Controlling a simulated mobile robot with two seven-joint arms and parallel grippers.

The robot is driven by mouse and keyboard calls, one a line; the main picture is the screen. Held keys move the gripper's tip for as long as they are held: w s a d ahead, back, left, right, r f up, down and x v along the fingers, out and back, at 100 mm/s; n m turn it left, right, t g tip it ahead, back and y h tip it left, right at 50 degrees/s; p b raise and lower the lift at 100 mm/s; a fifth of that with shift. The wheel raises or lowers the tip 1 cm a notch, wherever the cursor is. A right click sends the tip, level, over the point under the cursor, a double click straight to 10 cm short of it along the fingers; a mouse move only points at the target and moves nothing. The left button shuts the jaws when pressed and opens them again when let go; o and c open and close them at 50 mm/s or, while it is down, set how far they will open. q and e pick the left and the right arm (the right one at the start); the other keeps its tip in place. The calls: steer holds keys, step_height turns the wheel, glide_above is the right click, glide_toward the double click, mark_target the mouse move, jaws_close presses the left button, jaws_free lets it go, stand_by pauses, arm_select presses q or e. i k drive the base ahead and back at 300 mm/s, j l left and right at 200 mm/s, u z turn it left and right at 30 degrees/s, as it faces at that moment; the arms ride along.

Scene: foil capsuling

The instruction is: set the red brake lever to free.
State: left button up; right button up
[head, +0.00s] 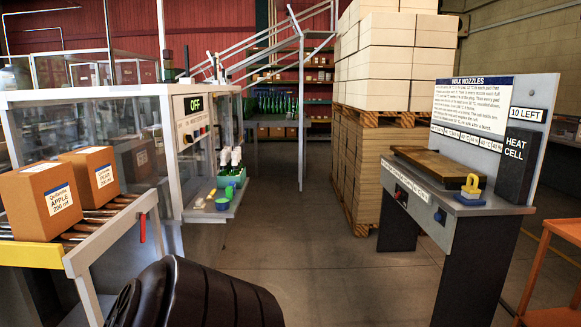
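The red brake lever (142,228) is on the right side of the roller conveyor (100,250), near its end. It is small in the head view and hangs roughly upright. I cannot read any marking beside it, so its setting is not clear. Neither of my grippers shows. A dark ribbed part, which looks like one of my arm links, fills the lower middle and stands right of the lever, apart from it in the picture.
Two brown cartons (41,200) (98,178) sit on the rollers. A glass-walled machine (60,140) with an OFF display stands behind. A wax nozzle bench (460,195) is at right, with stacked boxes (385,60) on pallets behind. The middle floor is clear.

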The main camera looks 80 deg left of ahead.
mark_target(139, 215)
steer(key=u, duration=3.9)
